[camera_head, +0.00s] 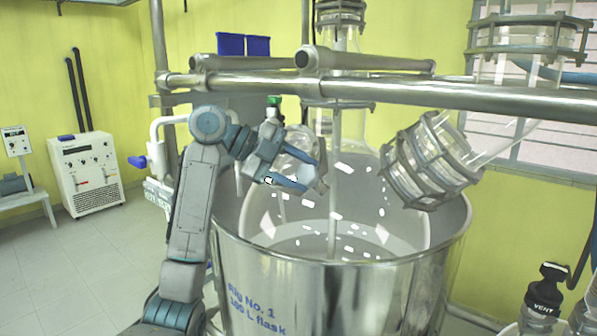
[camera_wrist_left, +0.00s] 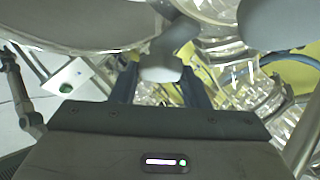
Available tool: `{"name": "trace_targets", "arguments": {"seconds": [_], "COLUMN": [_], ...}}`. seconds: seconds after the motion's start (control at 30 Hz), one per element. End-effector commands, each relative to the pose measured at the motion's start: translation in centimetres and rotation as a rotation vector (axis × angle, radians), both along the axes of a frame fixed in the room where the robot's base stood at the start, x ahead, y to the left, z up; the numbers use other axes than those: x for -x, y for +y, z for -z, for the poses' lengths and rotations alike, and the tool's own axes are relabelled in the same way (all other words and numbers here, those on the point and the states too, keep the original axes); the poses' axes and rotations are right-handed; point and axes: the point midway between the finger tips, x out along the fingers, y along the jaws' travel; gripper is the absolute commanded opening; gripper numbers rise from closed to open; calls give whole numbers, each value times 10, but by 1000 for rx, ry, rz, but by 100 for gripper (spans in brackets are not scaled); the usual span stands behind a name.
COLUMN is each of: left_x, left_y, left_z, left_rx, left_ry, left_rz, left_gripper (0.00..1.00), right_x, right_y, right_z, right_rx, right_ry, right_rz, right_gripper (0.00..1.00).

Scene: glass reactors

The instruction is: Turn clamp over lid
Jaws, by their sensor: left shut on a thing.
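My left gripper (camera_head: 318,177) reaches in from the left over the flask's upper left side. Its fingers are shut on a small grey piece, which looks like the clamp (camera_head: 323,171). In the left wrist view the grey clamp (camera_wrist_left: 161,66) sits between the two dark fingers (camera_wrist_left: 162,88), with grey arms spreading above it. A clear glass neck or lid (camera_head: 297,143) shows just behind the gripper; its edge is partly hidden, so I cannot tell how the clamp sits on it. My right gripper is not in view.
A large steel vessel (camera_head: 340,300) holds the glass flask. A steel rail (camera_head: 400,88) crosses above the gripper. A caged glass joint (camera_head: 428,160) tilts at the right. A black-capped bottle (camera_head: 546,293) stands at lower right. White equipment (camera_head: 87,172) stands at far left beside open floor.

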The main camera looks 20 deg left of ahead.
Motion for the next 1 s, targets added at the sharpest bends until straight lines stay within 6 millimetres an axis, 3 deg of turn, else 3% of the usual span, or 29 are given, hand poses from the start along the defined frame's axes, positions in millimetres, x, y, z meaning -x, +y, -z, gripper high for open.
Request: {"name": "trace_targets", "arguments": {"seconds": [0.03,0.13,0.53,1.0], "left_x": [0,0,2,32], "left_y": [0,0,8,76], "left_z": [0,0,-2,-43], "left_rx": [-1,0,-1,-1], "left_ry": [0,-1,-2,-2], "left_rz": [1,0,-2,-1], "left_gripper": [43,63,63,63], "right_x": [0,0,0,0], "right_y": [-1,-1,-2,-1], "right_z": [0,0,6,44], "right_rx": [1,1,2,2], "right_ry": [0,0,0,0], "right_rz": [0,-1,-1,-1], "right_gripper": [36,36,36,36]}}
